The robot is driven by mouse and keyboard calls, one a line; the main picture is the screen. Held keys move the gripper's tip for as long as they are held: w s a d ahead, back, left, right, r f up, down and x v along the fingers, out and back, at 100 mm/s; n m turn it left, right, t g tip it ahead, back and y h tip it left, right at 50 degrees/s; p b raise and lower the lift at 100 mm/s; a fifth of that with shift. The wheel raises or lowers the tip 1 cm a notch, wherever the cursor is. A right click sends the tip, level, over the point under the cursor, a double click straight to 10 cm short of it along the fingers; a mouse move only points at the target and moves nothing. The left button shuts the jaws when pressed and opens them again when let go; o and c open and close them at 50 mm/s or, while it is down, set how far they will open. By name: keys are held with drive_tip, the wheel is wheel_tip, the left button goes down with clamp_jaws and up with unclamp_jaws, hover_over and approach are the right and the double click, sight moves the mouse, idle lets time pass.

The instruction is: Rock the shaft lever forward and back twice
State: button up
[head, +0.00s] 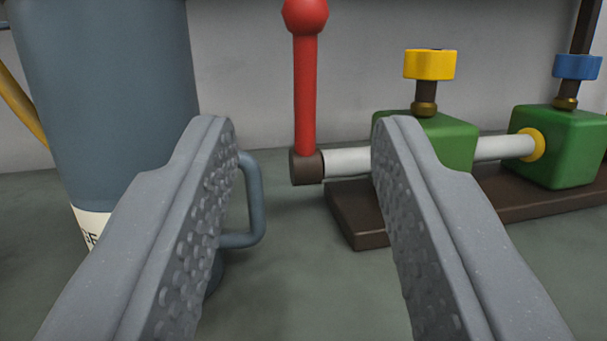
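The shaft lever (305,95) is a red rod with a round red knob at its top, cut off by the upper edge of the head view. It stands about upright from a dark brown hub (306,166) at the left end of a pale shaft (347,162). The shaft runs right through green blocks (448,143) on a brown base (357,220). My gripper (300,130) is open, with one finger on each side of the lever in the picture. The lever appears farther off than the fingertips, and I see no contact. The right finger hides part of the shaft and near block.
A large blue-grey container (110,90) with a side handle (255,200) stands close on the left, partly behind the left finger. A yellow knob (430,64) and a blue knob (577,67) top the green blocks. The grey-green surface (290,270) between the fingers is clear.

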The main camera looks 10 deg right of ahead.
sight(305, 39)
drive_tip(key=shift+r, duration=0.1)
drive_tip(key=w+r+g+p, duration=0.1)
drive_tip(key=p, duration=0.4)
drive_tip(key=w+r+g+p, duration=0.1)
drive_tip(key=p, duration=0.5)
drive_tip(key=r+p, duration=0.2)
drive_tip(key=p, duration=0.3)
drive_tip(key=shift+w+d+g+p, duration=0.25)
drive_tip(key=shift+w+g+p, duration=0.1)
drive_tip(key=shift+w+g, duration=0.05)
drive_tip(key=shift+f, duration=0.1)
drive_tip(key=shift+p, duration=0.3)
drive_tip(key=w, duration=0.4)
drive_tip(key=w+d, duration=0.1)
drive_tip(key=w, duration=0.4)
drive_tip(key=w+d, duration=0.1)
drive_tip(key=w, duration=0.3)
drive_tip(key=shift+w+d+f, duration=0.1)
drive_tip(key=shift+w, duration=0.25)
